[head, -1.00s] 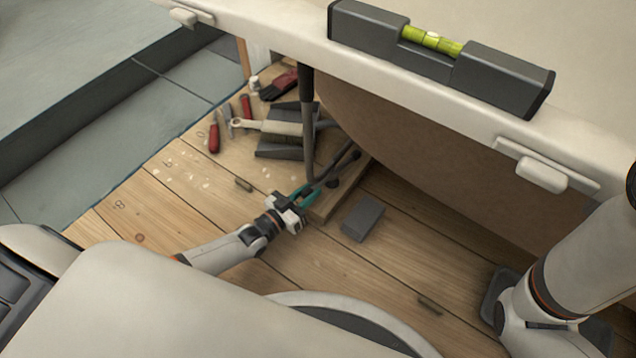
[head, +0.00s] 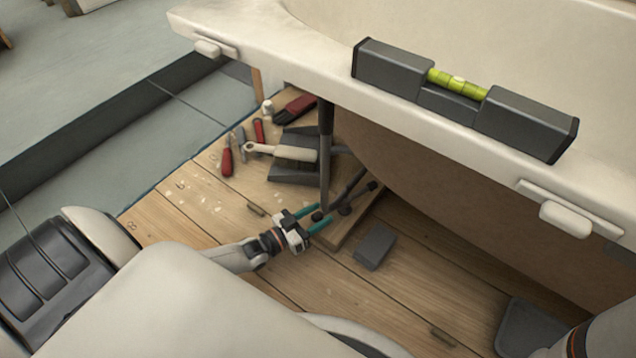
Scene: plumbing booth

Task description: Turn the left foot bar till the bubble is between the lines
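The spirit level (head: 512,118) lies on the white tub rim, its yellow-green vial (head: 440,77) facing up. The pale bubble (head: 458,82) shows near the vial's middle; the lines are too small to judge exactly. Under the rim a dark upright leg (head: 325,150) runs down to the floor area. Dark bars (head: 357,196) with knobbed ends lie at its foot, over a wooden board. My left gripper (head: 319,218) is low beside the leg's foot, its teal fingers apart on either side of a dark knob; contact cannot be told. My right gripper is out of view.
A grey block (head: 375,246) lies on the plank floor right of the board (head: 350,228). The white tub rim (head: 400,105) overhangs the work area.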

